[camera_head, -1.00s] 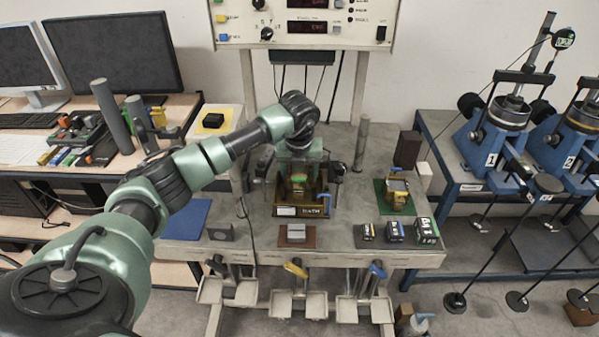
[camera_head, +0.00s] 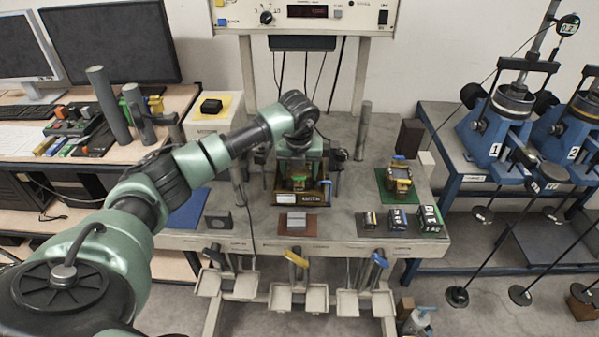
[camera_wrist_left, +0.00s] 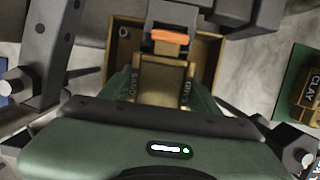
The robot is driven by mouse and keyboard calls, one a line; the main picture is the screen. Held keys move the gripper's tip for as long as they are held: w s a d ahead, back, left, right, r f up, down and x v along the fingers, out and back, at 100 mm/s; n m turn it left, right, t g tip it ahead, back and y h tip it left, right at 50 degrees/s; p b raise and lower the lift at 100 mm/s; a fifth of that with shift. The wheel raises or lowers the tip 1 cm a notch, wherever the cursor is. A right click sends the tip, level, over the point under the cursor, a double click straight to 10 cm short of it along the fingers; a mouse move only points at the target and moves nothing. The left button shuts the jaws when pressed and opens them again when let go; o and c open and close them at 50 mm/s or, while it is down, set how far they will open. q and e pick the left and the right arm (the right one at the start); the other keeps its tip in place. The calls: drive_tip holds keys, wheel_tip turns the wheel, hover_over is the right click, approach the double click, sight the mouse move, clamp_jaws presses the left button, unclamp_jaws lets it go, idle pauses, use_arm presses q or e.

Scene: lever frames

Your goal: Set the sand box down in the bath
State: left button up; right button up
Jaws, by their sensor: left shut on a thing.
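The sand box (camera_wrist_left: 160,85), tan with SAND lettering on its side, is in the jaws of my left gripper (camera_head: 298,176). The bath (camera_head: 312,199) is an open brown box with a label on its front, at the middle of the bench. In the left wrist view the bath's wall (camera_wrist_left: 207,58) shows behind and beside the sand box. The gripper is over the bath, with the sand box low at its opening. The hand hides much of the bath's inside, and I cannot tell whether the box touches the floor. My right gripper is not in view.
A clay box (camera_wrist_left: 308,92) sits on a green mat right of the bath. A grey block (camera_head: 297,220) on a brown mat and several small dark blocks (camera_head: 398,218) line the front edge. Posts (camera_head: 363,132) stand behind. A blue mat (camera_head: 188,212) lies bare at left.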

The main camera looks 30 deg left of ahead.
use_arm(q)
drive_tip(key=shift+s+d+f, duration=0.1)
drive_tip(key=shift+s+f, duration=0.1)
drive_tip(key=shift+f, duration=0.15)
